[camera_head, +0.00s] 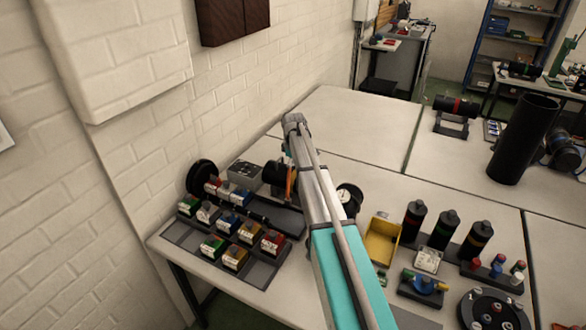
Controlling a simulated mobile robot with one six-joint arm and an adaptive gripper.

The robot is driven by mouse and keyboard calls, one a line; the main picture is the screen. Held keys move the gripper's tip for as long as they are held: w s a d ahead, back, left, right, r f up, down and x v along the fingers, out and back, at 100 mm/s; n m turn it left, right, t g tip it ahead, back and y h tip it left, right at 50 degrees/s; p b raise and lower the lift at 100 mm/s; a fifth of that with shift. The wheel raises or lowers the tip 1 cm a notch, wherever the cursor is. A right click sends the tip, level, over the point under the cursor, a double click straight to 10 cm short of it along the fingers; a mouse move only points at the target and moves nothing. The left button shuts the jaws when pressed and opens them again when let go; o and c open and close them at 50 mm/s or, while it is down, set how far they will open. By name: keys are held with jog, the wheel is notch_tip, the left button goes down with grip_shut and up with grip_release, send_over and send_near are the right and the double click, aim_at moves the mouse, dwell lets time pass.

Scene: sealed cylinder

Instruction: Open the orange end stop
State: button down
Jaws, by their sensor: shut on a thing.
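A dark cylinder (273,173) lies near the wall on the left side of the table, just left of my arm. An orange part (291,184) shows at its right, at the edge of my arm; I take it for the orange end stop. My arm covers the rest of it, so I cannot tell whether it is open or closed. My arm reaches from the lower right up to its grey bend above the cylinder. My gripper is hidden behind the arm, and its fingers do not show.
A dark tray (264,272) with several coloured boxes stands left. Right of my arm are a round dial (348,197), a yellow bin (382,241) and several black bottles (442,229). A tall black tube (524,138) stands farther right. The back of the table (350,110) is clear.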

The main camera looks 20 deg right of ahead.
jog(key=shift+w+d+f, duration=0.3)
jog(key=shift+w+d, duration=0.35)
jog(key=shift+d, duration=0.05)
jog(key=shift+s+a, duration=0.1)
jog(key=shift+a, duration=0.15)
jog(key=shift+c, duration=2.1)
grip_release()
jog(key=shift+s, duration=0.1)
jog(key=w+d, duration=1.1)
jog(key=shift+w+f, duration=0.15)
jog(key=shift+f, duration=0.05)
jog(key=shift+d, duration=0.1)
